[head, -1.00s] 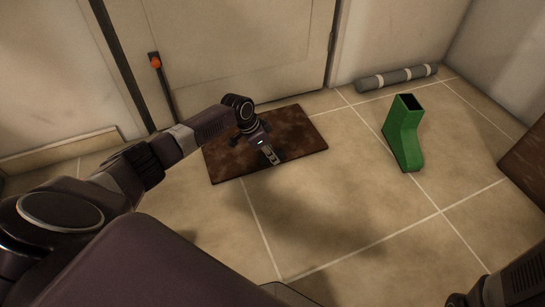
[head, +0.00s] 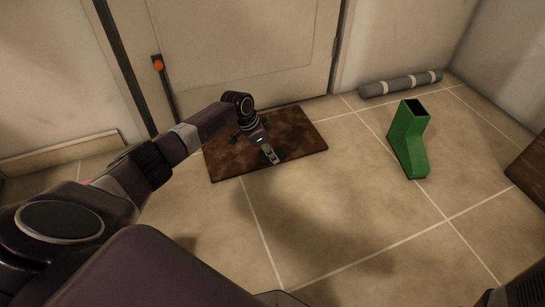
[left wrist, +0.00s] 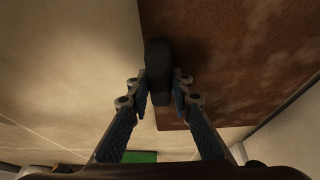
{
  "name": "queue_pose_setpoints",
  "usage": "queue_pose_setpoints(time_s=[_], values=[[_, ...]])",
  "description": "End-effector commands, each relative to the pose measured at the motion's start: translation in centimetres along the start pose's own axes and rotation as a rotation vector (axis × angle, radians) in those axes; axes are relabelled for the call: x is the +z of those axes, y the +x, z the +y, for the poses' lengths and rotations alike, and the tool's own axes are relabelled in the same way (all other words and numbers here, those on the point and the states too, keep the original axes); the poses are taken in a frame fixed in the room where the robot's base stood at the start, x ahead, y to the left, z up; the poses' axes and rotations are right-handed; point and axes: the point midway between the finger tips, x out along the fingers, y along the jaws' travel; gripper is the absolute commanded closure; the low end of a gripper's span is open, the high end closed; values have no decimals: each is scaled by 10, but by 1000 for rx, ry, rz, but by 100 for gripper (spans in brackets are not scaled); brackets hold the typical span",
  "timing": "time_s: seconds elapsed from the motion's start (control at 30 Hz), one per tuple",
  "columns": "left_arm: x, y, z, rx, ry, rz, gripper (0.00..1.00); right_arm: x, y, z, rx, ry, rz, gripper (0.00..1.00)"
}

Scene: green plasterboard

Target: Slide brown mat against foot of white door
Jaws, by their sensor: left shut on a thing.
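The brown mat (head: 302,130) lies flat on the tiles in front of the white door (head: 250,45). A strip of floor shows between its far edge and the door foot, wider at the left than at the right. My left gripper (head: 270,155) points down at the mat's near part and is shut on it. In the left wrist view the mat (left wrist: 240,60) fills the right side. Its edge runs between the two fingers (left wrist: 160,95), where a dark shape hides the contact.
A green boot-shaped thing (head: 408,140) stands on the tiles to the right. A grey roll (head: 400,84) lies along the back wall. A brown board (head: 530,170) is at the right edge.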

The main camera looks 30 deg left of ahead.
Motion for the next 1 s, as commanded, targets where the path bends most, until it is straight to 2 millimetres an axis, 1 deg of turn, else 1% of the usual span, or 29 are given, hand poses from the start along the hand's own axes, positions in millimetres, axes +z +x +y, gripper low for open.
queue_pose_setpoints(time_s=[0.3, 0.9, 1.0], values=[[1, 0, -10, -3, 0, -1, 100, -3, -8, -2, 0, 0, 0, 62], [1, 0, -28, -3, -1, -1, 100, -5, -16, -3, 0, 0, 0, 62], [1, 0, -27, -3, 0, -1, 100, -5, -15, -3, -1, 0, 0, 62]])
